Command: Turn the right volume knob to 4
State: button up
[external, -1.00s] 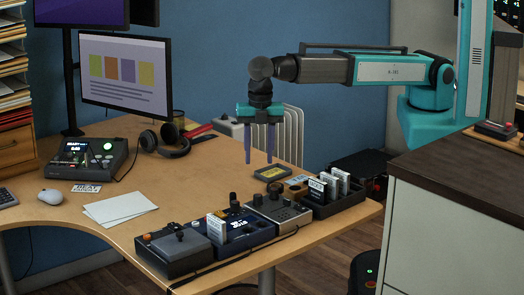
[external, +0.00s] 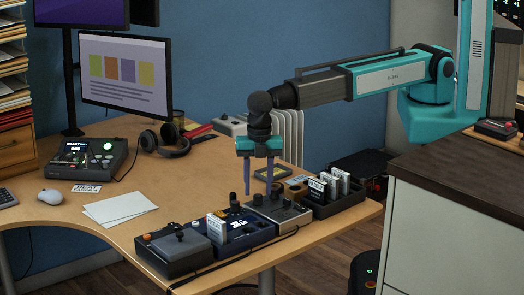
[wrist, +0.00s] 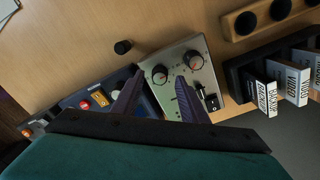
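The grey mixer box (external: 290,217) stands in the row of devices along the table's front edge. In the wrist view its pale top (wrist: 180,48) carries two round dark knobs with orange-red marks, a left knob (wrist: 159,74) and a right knob (wrist: 193,60). The scale numbers are too small to read. My gripper (external: 253,203) points down over the row, above the mixer and its left neighbour. In the wrist view my gripper (wrist: 159,76) is open, with its fingertips spread around the left knob's position; the right knob is just beyond the right fingertip. Contact cannot be seen.
Left of the mixer is a blue device (external: 246,233) with a white card, then a dark joystick box (external: 173,252). A black rack of cartridges (external: 322,210) stands close on the right. A small black cylinder (wrist: 122,47) is behind the row.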

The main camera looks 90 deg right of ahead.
jog(key=shift+f, duration=1)
jog(key=shift+c, duration=0.5)
grip_shut()
